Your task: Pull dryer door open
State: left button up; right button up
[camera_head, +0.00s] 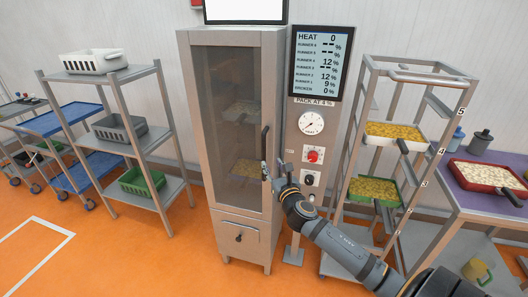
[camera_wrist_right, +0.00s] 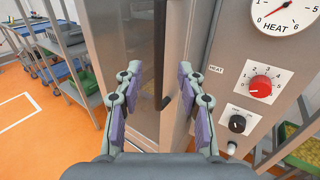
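The dryer (camera_head: 226,228) is a tall grey metal cabinet with a dark glass door (camera_head: 218,115), which looks shut. A black vertical handle (camera_head: 265,141) sits at the door's right edge; it also shows in the wrist view (camera_wrist_right: 163,102). My right gripper (camera_head: 273,167) is in front of the door near the handle's lower end. In the wrist view my right gripper (camera_wrist_right: 158,70) is open, and the handle appears between its two fingers, with no clear contact. Trays inside show dimly through the glass. My left gripper is in neither view.
A control post with a heat gauge (camera_head: 311,123) and red knob (camera_head: 314,156) stands close right of the door. A tray rack (camera_head: 361,100) is further right. A shelf with crates (camera_head: 125,76) stands left. Orange floor (camera_head: 115,262) in front is clear.

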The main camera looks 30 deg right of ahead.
aim_at(264, 152)
jog(key=p+x, duration=0.1)
jog(key=x, duration=0.9)
jog(key=shift+w+f+p, duration=0.1)
jog(key=shift+p, duration=0.25)
jog(key=shift+a, duration=0.1)
jog(key=shift+c, duration=0.4)
grip_shut()
